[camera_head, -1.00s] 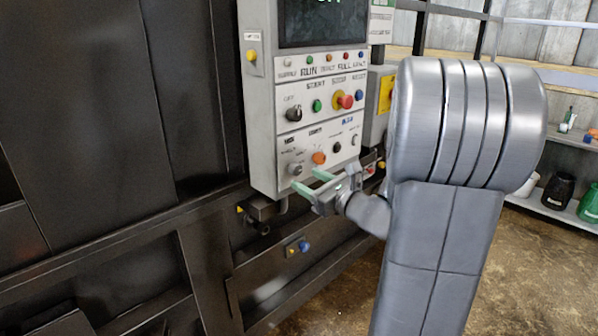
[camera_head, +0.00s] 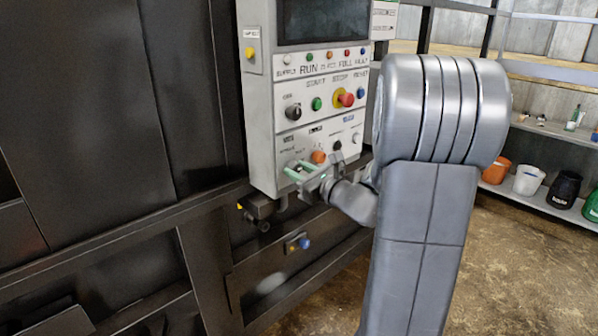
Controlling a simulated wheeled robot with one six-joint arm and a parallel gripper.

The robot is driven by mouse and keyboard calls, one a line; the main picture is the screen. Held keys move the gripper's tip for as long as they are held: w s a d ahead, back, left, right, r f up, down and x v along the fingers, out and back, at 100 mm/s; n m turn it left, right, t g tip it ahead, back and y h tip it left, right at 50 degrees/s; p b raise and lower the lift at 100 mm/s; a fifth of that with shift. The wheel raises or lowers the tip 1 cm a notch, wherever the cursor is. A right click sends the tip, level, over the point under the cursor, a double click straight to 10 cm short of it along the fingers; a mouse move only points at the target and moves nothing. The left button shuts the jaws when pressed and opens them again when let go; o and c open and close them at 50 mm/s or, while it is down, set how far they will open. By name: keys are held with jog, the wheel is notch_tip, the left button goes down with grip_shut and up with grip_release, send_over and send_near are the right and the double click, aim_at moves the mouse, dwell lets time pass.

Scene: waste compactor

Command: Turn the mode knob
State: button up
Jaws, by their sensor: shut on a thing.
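The grey control panel (camera_head: 262,120) is mounted on the dark machine. The grey mode knob (camera_head: 292,164) sits at the panel's lower left, mostly hidden by my fingers. The knob's pointer direction cannot be made out. My forearm stands to the right, clear of the knob.
A black selector (camera_head: 293,112), a green button (camera_head: 317,103) and a red stop button (camera_head: 346,99) are above. A machine ledge runs below the panel. Open floor lies at right.

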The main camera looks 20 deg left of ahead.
jog(key=shift+f+b, duration=0.15)
jog(key=shift+b, duration=0.2)
jog(key=shift+n+b, duration=4.5)
jog(key=shift+b, duration=2.6)
jog(key=o, duration=1)
jog(key=shift+c, duration=0.2)
jog(key=shift+d, duration=0.15)
jog(key=b+v, duration=0.1)
jog(key=v, duration=1.2)
jog(key=shift+d, duration=0.3)
